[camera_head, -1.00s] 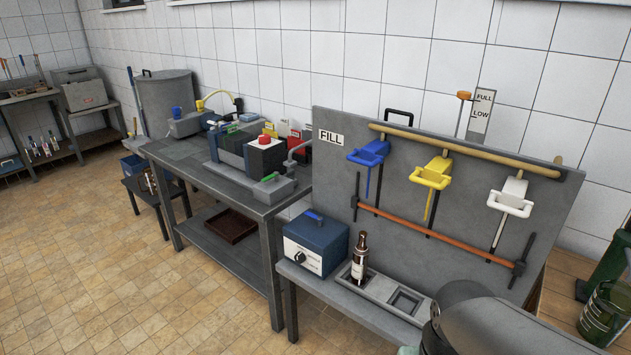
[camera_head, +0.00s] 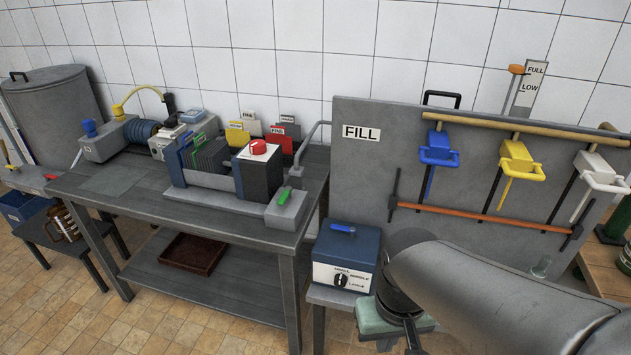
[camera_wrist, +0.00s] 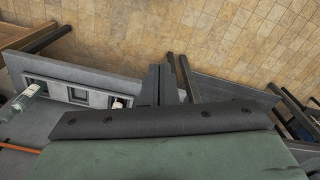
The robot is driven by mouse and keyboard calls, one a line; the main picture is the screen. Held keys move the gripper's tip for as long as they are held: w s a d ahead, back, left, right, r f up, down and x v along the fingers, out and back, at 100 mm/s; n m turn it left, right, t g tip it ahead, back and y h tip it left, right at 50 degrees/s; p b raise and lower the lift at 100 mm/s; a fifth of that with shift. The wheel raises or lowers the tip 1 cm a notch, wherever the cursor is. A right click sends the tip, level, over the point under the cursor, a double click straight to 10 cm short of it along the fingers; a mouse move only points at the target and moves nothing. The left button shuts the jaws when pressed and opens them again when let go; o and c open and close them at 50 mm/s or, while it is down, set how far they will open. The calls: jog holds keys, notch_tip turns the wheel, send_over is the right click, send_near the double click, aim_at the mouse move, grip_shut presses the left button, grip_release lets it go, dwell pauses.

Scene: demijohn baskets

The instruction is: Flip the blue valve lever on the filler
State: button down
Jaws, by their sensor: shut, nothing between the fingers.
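The blue valve lever (camera_head: 438,152) hangs at the left of the grey filler board (camera_head: 375,165), under the wooden rail and right of the FILL sign. Its blue handle points down. My arm reaches in from the lower right of the head view, below and in front of the board, apart from the lever. In the wrist view my gripper (camera_wrist: 159,85) is shut and empty. It shows beside the grey bottle tray (camera_wrist: 75,92), with the floor beyond. The blue lever is not visible in the wrist view.
A yellow lever (camera_head: 515,160) and a white lever (camera_head: 598,172) hang right of the blue one. An orange-brown bar (camera_head: 480,214) crosses below them. A blue box with a dial (camera_head: 345,257) stands left of my arm. A bottle (camera_wrist: 30,98) shows beside the tray.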

jog(key=w+m+t+b, duration=0.15)
jog(key=w+b, duration=0.35)
jog(key=w, duration=2)
jog(key=w+f+m+b, duration=0.1)
jog(key=w+f, duration=0.2)
jog(key=w, duration=0.5)
jog(key=w+f+t+b, duration=0.1)
jog(key=w+f, duration=0.3)
jog(key=w, duration=0.4)
jog(key=w+f+m+h+b, duration=0.1)
jog(key=w+f, duration=0.3)
jog(key=w, duration=0.4)
jog(key=shift+w+d+f+m+t+b, duration=0.2)
jog(key=shift+w+m+t+b, duration=0.1)
jog(key=shift+m+t, duration=0.05)
jog(key=x, duration=1)
jog(key=shift+d, duration=0.15)
